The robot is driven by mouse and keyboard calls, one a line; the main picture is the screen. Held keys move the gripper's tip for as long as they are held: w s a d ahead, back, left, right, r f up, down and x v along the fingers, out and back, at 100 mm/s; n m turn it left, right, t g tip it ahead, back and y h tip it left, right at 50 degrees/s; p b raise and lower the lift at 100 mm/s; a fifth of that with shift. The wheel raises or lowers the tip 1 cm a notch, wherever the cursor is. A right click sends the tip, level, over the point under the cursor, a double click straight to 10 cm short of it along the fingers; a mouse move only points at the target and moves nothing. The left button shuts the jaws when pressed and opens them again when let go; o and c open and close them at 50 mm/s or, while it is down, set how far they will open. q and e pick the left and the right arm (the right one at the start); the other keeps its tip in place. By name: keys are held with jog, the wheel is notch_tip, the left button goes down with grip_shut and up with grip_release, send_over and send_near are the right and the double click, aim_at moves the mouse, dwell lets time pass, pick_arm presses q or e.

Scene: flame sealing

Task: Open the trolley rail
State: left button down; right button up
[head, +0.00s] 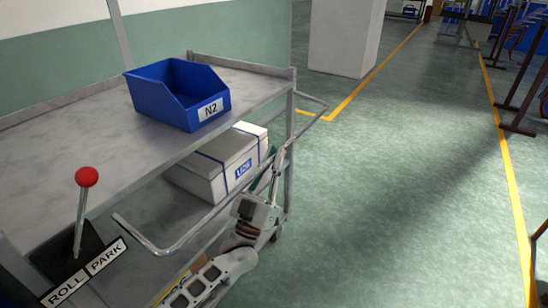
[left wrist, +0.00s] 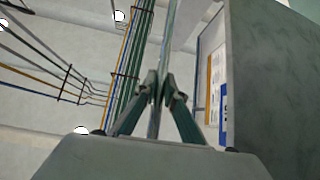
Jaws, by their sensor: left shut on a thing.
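The trolley (head: 60,128) stands at the left in the head view, with a grey metal top. Its rail (head: 213,209) is a bent metal tube along the trolley's right side, standing out from it. My left gripper (head: 279,158) is shut on the rail near its far part. In the left wrist view the two fingers (left wrist: 161,92) close around the rail (left wrist: 168,40), which runs upright between them. The exact contact is small in the head view. My right gripper is not in view.
A blue bin (head: 160,93) marked N2 sits on the trolley top. A white box (head: 215,165) lies on the shelf below. A red-knobbed lever (head: 82,215) stands by the ROLL and PARK labels (head: 85,272). Green floor (head: 420,180) to the right is clear; a pillar (head: 345,35) stands behind.

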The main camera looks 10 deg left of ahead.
pick_arm(q)
jog(key=shift+r, duration=0.2)
jog(key=c, duration=2.1)
grip_release()
jog(key=shift+f, duration=0.15)
jog(key=v, duration=1.2)
